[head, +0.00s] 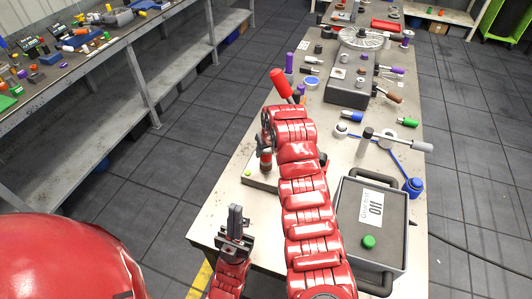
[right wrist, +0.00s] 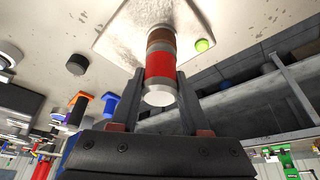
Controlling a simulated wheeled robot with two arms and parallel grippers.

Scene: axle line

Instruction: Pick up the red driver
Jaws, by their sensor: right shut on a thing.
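A red-handled driver (head: 281,86) stands tilted at the table's far left part. Its thin shaft runs down behind my right arm, so its lower end is hidden. My right gripper (head: 265,143) is below and left of that handle, beside my bent wrist. It is shut on a red cylinder (head: 265,161) with brown and pale bands. In the right wrist view this cylinder (right wrist: 160,65) is between the two fingers, its other end at a pale plate. My left gripper (head: 236,220) points up at the table's near left edge; its finger gap cannot be made out.
The pale plate (right wrist: 112,32) bears a green button (right wrist: 204,45). A grey case (head: 352,225) with a green knob fills the table's near right. A grey block (head: 346,92) with purple- and brown-handled tools stands farther back.

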